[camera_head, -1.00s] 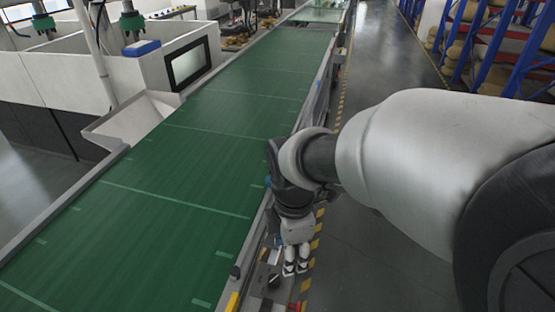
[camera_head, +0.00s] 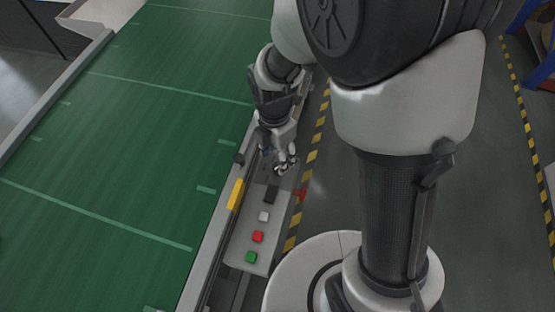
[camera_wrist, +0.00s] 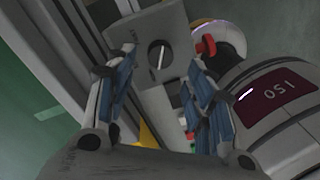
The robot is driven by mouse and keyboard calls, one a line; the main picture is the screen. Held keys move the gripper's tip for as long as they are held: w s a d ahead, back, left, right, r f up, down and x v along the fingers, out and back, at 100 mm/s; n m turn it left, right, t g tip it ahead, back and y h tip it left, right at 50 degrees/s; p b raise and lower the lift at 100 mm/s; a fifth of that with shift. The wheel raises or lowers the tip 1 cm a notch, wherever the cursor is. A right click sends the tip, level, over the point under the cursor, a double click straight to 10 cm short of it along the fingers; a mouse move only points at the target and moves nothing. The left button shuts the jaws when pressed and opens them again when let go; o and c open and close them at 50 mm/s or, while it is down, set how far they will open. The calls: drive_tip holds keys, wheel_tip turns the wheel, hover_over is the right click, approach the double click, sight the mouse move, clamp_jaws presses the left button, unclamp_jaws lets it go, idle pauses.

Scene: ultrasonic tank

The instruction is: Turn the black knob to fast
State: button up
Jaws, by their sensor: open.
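The black knob (camera_wrist: 160,55) is round with a white pointer line, and shows on a grey plate ahead of my fingers in the wrist view. The line runs nearly upright in that picture. My gripper (camera_wrist: 162,92) is open, with its two blue-padded fingers on either side and the knob in view beyond the gap. I see no contact with the knob. In the head view my gripper (camera_head: 279,166) hangs over the far end of the grey control panel (camera_head: 243,239). I cannot read any speed marks.
The panel carries a dark block (camera_head: 271,194), a white button (camera_head: 264,216), a red button (camera_head: 258,237) and a green button (camera_head: 251,257). A red part (camera_head: 301,194) sticks out at its right edge. A yellow bar (camera_head: 235,194) lies along the green conveyor (camera_head: 140,140).

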wheel_tip(320, 180, down, 5)
drive_tip(key=shift+d+f+b, duration=0.1)
drive_tip(key=shift+b, duration=0.6)
drive_tip(key=shift+c, duration=0.6)
drive_tip(key=c, duration=0.9)
